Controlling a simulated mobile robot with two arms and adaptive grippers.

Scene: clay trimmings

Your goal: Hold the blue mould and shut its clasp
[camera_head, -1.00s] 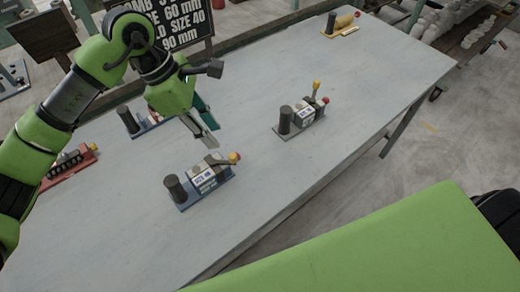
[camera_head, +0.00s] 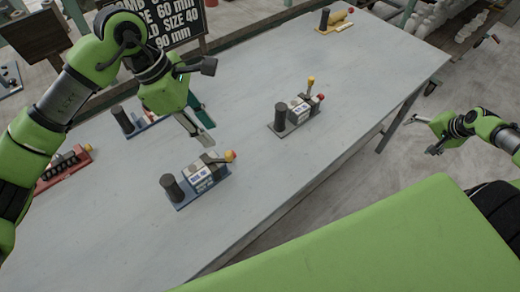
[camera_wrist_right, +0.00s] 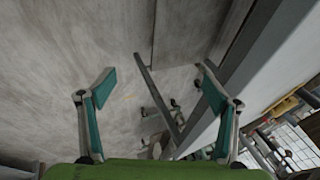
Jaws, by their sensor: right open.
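The blue mould (camera_head: 196,183) stands on the near part of the table, with a blue base, a dark upright cylinder, a pale labelled block and a dark lever. My right gripper (camera_head: 427,134) is off the table's right edge, far from the mould. In the right wrist view its fingers (camera_wrist_right: 158,92) are spread with nothing between them.
Another blue-based fixture (camera_head: 126,119) is partly hidden behind my left gripper. A red fixture (camera_head: 65,166) is at left, a grey one (camera_head: 297,113) with a raised lever at right, a yellow one (camera_head: 337,20) far back. A black sign (camera_head: 150,25) stands behind the table (camera_head: 290,180).

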